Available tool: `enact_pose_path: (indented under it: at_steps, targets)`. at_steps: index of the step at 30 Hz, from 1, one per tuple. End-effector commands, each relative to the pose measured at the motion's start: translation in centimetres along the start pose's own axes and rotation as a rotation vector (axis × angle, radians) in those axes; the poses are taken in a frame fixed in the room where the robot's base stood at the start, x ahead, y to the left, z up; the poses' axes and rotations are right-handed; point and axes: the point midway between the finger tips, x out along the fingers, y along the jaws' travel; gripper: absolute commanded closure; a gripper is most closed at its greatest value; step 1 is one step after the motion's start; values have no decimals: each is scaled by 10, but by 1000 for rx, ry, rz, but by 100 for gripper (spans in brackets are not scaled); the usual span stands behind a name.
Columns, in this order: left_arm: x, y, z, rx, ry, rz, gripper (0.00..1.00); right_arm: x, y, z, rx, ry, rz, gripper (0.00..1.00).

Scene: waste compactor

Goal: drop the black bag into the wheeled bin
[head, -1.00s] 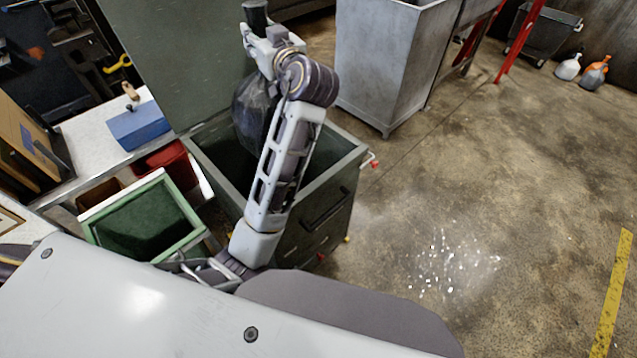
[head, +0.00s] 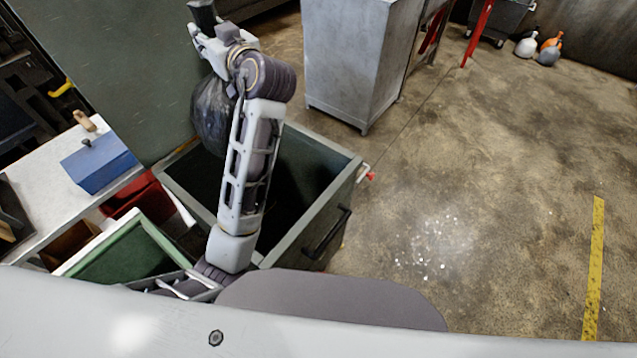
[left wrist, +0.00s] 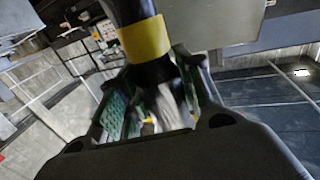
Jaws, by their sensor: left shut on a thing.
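The black bag (head: 211,112) hangs from my left gripper (head: 207,33), which is shut on its neck. In the left wrist view, the dark neck with a yellow band (left wrist: 145,40) stands up between the fingers (left wrist: 152,108). The wheeled bin (head: 342,205) is dark green-grey and open at the top. In the head view the bag's lower end appears over the bin's far left corner; the height gap is unclear. My left arm hides part of the bag and the bin's opening. My right gripper is in neither current view.
A tall green panel (head: 125,70) stands behind the bin. A green-rimmed container (head: 115,240), a red bin (head: 130,197) and a bench with a blue box (head: 97,162) are at left. A grey metal cabinet (head: 350,60) stands beyond. The floor at right is mostly clear.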

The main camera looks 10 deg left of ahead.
Motion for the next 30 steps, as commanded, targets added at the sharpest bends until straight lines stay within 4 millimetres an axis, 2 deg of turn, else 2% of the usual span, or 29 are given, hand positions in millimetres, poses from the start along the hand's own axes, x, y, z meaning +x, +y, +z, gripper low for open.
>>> enact_pose_path:
  at_steps: [17,30]
  targets:
    - [0,0,0,-2,4,1,100,1,0,3,0,-4,0,10]
    - [0,0,26,0,5,1,100,14,0,4,1,-4,0,10]
